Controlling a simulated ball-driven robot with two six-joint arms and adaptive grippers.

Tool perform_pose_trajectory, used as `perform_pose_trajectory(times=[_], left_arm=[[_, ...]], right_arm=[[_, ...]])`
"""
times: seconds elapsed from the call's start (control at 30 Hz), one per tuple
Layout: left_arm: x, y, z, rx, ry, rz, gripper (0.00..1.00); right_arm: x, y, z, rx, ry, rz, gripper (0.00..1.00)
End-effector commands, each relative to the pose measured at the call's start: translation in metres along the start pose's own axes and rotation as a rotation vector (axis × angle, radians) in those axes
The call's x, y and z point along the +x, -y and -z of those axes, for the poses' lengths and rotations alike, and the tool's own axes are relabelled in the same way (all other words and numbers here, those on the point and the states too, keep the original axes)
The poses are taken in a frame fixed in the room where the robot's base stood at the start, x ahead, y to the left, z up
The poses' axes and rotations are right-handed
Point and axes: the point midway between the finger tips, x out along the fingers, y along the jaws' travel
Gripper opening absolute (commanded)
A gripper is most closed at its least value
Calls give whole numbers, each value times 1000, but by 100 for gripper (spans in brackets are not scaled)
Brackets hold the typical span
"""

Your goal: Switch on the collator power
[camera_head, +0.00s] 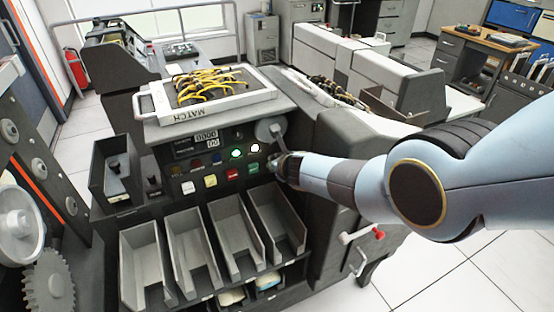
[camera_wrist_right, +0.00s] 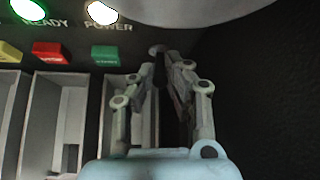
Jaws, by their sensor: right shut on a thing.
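The collator's dark control panel (camera_head: 205,160) carries rows of lamps and coloured push buttons. My right gripper (camera_head: 279,160) is at the panel's right end. In the wrist view its fingers (camera_wrist_right: 167,60) are closed around a small switch lever (camera_wrist_right: 158,49), right of the "POWER" label (camera_wrist_right: 108,27); the lever is mostly hidden by the fingers. The power lamp (camera_wrist_right: 101,12) glows white; it also shows in the head view (camera_head: 254,148). The green ready lamp (camera_wrist_right: 27,8) is lit too. My left gripper is not in view.
A grey round disc (camera_head: 267,129) with a rod sits just above my right gripper. Open card bins (camera_head: 187,258) stand below the panel. A framed plugboard with yellow cables (camera_head: 207,92) is on top.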

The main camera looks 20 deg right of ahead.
Motion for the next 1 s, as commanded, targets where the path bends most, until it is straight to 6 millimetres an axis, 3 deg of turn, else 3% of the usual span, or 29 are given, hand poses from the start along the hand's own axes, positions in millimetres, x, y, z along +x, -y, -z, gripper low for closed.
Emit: perform_pose_trajectory(times=[0.37,0.4,0.53,0.83,1.0], left_arm=[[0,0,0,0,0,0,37],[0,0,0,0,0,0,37],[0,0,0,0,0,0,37],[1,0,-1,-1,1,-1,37],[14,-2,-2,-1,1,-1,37]], right_arm=[[0,0,-2,0,1,0,0],[0,0,-2,0,1,0,17],[0,0,-1,0,0,0,34],[0,0,0,0,2,0,35],[4,-1,6,4,38,7,35]])
